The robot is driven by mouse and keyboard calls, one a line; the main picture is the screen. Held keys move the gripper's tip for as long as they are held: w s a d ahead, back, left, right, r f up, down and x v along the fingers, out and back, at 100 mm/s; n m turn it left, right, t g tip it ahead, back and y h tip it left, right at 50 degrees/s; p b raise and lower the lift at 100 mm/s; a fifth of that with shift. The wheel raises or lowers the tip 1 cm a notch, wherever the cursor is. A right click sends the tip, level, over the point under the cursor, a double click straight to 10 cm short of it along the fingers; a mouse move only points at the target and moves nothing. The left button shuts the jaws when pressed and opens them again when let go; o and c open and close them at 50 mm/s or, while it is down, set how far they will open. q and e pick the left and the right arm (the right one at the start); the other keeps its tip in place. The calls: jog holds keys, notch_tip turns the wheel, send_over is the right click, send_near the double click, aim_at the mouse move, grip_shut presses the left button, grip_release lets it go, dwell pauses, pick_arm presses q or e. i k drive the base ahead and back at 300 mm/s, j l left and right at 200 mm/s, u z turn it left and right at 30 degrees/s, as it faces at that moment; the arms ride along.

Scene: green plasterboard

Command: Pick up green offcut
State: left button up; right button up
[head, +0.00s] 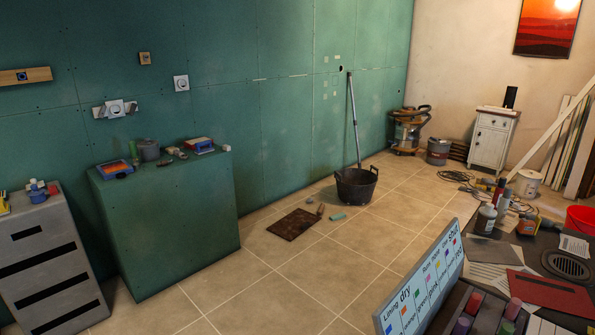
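A small flat green piece (338,216), which looks like the green offcut, lies on the tiled floor in the head view. It is just in front of a black bucket (356,190), apart from it, and to the right of a brown square mat (293,224). Neither of my grippers shows in this view.
A pole leans up from the bucket to the green wall (290,100). A green box-like cabinet (180,225) and a grey drawer unit (50,262) stand left. A cluttered dark worktop (540,245) fills the lower right. The floor (300,285) between is clear.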

aim_at(340, 214)
jog(key=i+j+u, duration=0.25)
jog(key=u, duration=0.15)
jog(key=i+j+u, duration=0.2)
jog(key=u, duration=0.15)
jog(key=i+u, duration=0.4)
jog(key=i+z, duration=0.25)
jog(key=i, duration=0.15)
jog(key=i+j+z, duration=0.2)
jog(key=i, duration=0.2)
jog(key=i+l+z, duration=0.15)
jog(key=i+z, duration=0.15)
jog(key=z, duration=0.15)
jog(key=i+z, duration=0.3)
jog(key=z, duration=0.15)
jog(key=i+z, duration=0.3)
jog(key=z, duration=0.2)
jog(key=i+z, duration=0.15)
jog(key=i, duration=0.75)
jog(key=i+l+u, duration=0.25)
jog(key=i, duration=0.15)
jog(key=i+l+u, duration=0.2)
jog(key=i, duration=0.65)
